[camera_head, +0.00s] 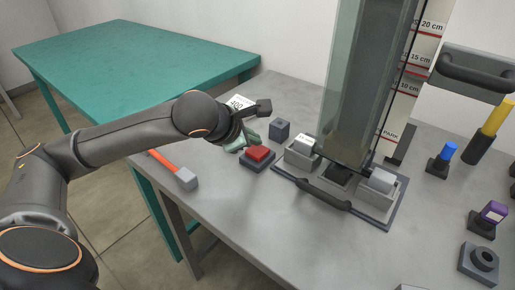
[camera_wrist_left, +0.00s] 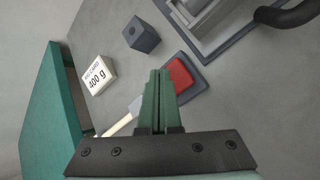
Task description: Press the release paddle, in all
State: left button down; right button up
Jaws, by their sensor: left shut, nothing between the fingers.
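A red paddle (camera_head: 259,153) sits on a dark square base (camera_head: 258,163) at the front left of the tall glass-sided rig. In the left wrist view the red paddle (camera_wrist_left: 180,74) lies just right of my fingertips and partly behind them. My left gripper (camera_head: 243,143) has green fingers and is shut and empty, close to the left of the paddle. The left wrist view shows the shut fingers (camera_wrist_left: 159,75) side by side. I cannot tell whether they touch the paddle. My right gripper is not in view.
A white block marked 400 g (camera_wrist_left: 97,73) and a dark block with a hole (camera_head: 279,129) stand nearby. A hammer-like tool with a grey head (camera_head: 187,179) lies at the table's left edge. The glass-sided rig (camera_head: 355,95) with a black handle (camera_head: 323,196) stands right.

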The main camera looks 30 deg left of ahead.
aim_at(253, 152)
pick_arm(q)
jog(key=shift+r, duration=0.1)
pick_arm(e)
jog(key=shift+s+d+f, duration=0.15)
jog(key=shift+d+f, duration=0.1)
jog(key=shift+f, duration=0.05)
pick_arm(q)
jog(key=shift+r+p, duration=1.6)
jog(key=shift+r, duration=0.9)
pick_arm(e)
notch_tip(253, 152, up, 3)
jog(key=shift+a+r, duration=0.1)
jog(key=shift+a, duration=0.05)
pick_arm(q)
jog(key=shift+f, duration=0.1)
